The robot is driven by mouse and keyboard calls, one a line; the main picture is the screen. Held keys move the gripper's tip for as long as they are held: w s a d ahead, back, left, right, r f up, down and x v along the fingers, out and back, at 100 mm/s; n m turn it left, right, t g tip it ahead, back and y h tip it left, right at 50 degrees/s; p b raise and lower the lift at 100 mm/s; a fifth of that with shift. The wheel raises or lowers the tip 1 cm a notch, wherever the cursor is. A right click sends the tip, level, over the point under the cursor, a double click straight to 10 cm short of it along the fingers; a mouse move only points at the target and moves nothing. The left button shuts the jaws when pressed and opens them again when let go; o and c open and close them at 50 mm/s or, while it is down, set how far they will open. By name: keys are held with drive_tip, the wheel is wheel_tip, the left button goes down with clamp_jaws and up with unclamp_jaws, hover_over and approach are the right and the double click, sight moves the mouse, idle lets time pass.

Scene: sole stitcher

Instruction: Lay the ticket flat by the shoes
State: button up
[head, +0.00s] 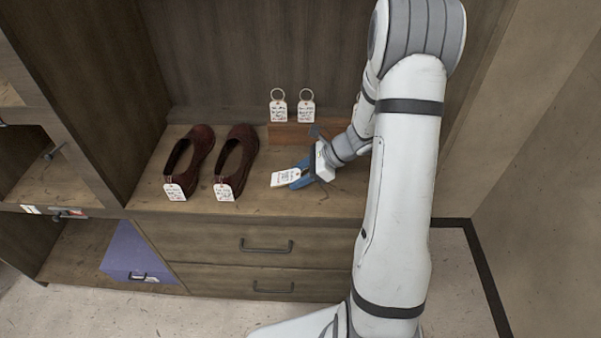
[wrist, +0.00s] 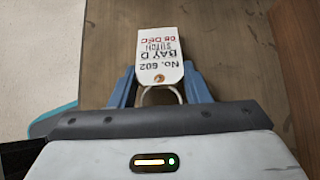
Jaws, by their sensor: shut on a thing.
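A pair of dark red shoes stands on the wooden shelf, a left shoe (head: 190,158) and a right shoe (head: 237,160), each with a small white tag at its front end. The white ticket (head: 285,178) is to the right of the shoes, held in my gripper (head: 300,178). In the wrist view the ticket (wrist: 160,58) reads "No. 602 BAY D STITCH" with a date. Its ring (wrist: 160,94) lies between the blue fingers of my gripper (wrist: 160,90), which are shut on it. The ticket is low over the shelf; whether it touches the wood is unclear.
Two ringed tags, a left one (head: 278,106) and a right one (head: 306,106), stand at a reddish wooden block (head: 290,133) behind my gripper. Drawers (head: 262,243) lie below the shelf edge. A purple box (head: 138,253) sits lower left. Bare shelf lies between shoes and ticket.

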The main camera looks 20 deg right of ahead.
drive_tip(key=o, duration=1)
drive_tip(key=v, duration=0.8)
drive_tip(key=shift+p, duration=0.35)
drive_tip(key=shift+s+a+r+n+h+p, duration=0.65)
drive_tip(key=shift+s+a+r+n+h, duration=0.7)
drive_tip(key=shift+s+r+n, duration=2)
drive_tip(key=shift+s+a+r+n+h+p, duration=0.8)
drive_tip(key=shift+s+r+n+h, duration=0.85)
drive_tip(key=shift+s+r+n, duration=1.65)
drive_tip(key=shift+s+a+r+n+h+p, duration=0.5)
drive_tip(key=shift+s+a+r+n+h, duration=1.4)
drive_tip(key=shift+n, duration=2.35)
drive_tip(key=shift+s+d+r+y, duration=0.1)
drive_tip(key=shift+s+d+y, duration=0.3)
drive_tip(key=shift+s+d, duration=0.35)
